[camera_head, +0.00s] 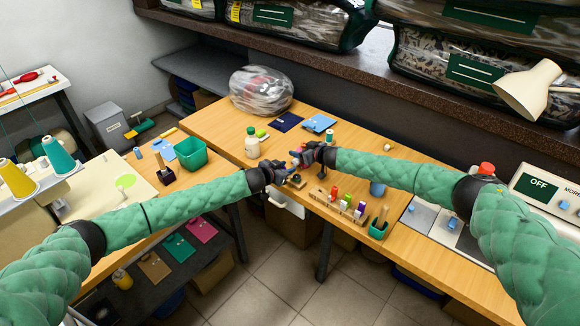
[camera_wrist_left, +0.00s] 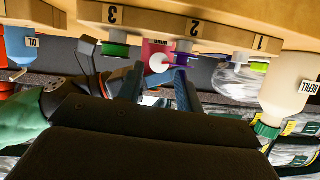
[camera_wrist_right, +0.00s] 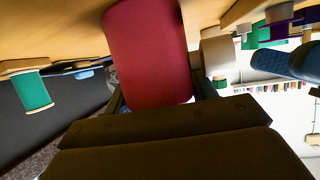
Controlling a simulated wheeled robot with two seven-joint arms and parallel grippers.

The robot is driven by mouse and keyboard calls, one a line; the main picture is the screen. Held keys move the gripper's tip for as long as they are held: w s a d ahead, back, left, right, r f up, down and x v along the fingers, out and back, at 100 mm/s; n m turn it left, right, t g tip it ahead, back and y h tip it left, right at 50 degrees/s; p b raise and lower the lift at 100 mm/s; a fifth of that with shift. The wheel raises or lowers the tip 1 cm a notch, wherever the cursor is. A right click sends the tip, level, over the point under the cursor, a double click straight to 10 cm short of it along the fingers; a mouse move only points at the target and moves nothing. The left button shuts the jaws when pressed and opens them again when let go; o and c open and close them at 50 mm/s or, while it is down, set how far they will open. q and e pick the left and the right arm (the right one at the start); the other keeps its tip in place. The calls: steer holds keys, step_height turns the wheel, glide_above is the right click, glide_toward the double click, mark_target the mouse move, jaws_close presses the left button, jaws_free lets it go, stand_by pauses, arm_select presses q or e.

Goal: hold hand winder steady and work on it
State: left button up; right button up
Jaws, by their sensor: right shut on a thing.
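A dark red rounded body, which looks like the hand winder (camera_wrist_right: 148,52), fills the space between the jaws of my right gripper (camera_wrist_right: 155,100) in the right wrist view. My right gripper (camera_head: 304,155) is shut on it over the table's front part. In the left wrist view the red winder (camera_wrist_left: 156,56) shows a pale round face. My left gripper (camera_head: 279,171) is close beside it; its fingers (camera_wrist_left: 157,84) stand apart with nothing clearly held. A purple spool (camera_wrist_left: 182,58) is by one fingertip; whether they touch cannot be told. The winder is mostly hidden in the head view.
A numbered wooden rack (camera_wrist_left: 225,35) holds spools near my left gripper. A white bottle (camera_head: 252,145) and green bin (camera_head: 191,153) stand left. A wrapped bundle (camera_head: 261,91) lies behind.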

mark_target(294, 164)
arm_select(q)
steer(key=shift+x, duration=1.6)
steer(key=c, duration=0.7)
steer(key=shift+s+d+f+m+y, duration=0.15)
steer(key=shift+m+y, duration=0.15)
steer(key=shift+m, duration=0.2)
steer(key=shift+m+t+y, duration=0.3)
steer(key=shift+m+t, duration=0.2)
steer(key=o, duration=0.7)
